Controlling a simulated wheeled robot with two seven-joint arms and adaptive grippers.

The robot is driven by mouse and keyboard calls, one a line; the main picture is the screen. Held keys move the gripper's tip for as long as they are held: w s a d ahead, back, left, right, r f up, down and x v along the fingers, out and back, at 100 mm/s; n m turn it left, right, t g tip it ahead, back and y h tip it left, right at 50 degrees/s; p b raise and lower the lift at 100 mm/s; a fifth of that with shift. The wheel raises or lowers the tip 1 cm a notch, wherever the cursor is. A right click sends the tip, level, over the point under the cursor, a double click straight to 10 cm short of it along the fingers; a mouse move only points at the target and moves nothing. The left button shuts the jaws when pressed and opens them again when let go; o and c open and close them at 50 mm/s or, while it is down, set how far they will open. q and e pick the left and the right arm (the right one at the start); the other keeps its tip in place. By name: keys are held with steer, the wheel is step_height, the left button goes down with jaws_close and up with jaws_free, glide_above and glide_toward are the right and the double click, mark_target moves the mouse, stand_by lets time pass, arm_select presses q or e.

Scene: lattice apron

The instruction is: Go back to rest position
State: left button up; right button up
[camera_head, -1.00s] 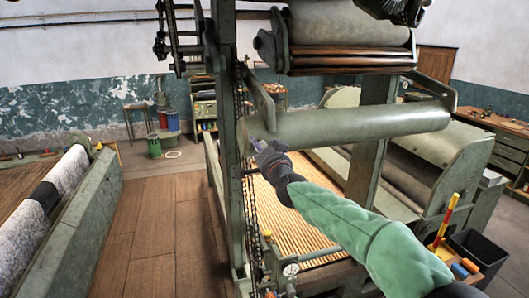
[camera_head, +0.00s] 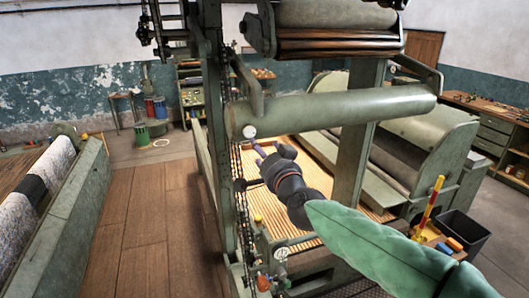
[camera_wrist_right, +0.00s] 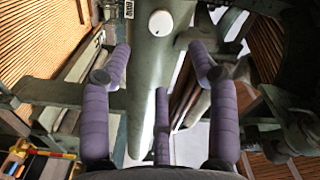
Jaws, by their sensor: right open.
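My right gripper (camera_head: 258,150) is in front of the green loom frame in the head view, with its arm in a pale green sleeve coming in from the lower right. Its purple fingers are spread open and empty in the right wrist view (camera_wrist_right: 162,100). A thick green roller (camera_head: 340,112) lies across the frame just above and behind the gripper. A round white knob (camera_head: 249,131) sits at the roller's left end, close to the fingertips. The knob also shows in the wrist view (camera_wrist_right: 161,23), apart from the fingers. My left gripper is not in view.
The green upright post (camera_head: 215,140) with a chain stands just left of the gripper. A slatted wooden bed (camera_head: 322,150) lies below it. A black bin (camera_head: 463,236) and a red-yellow handle (camera_head: 432,205) are at lower right. Wooden floor (camera_head: 150,225) is clear at left.

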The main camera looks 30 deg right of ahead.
stand_by(0.5)
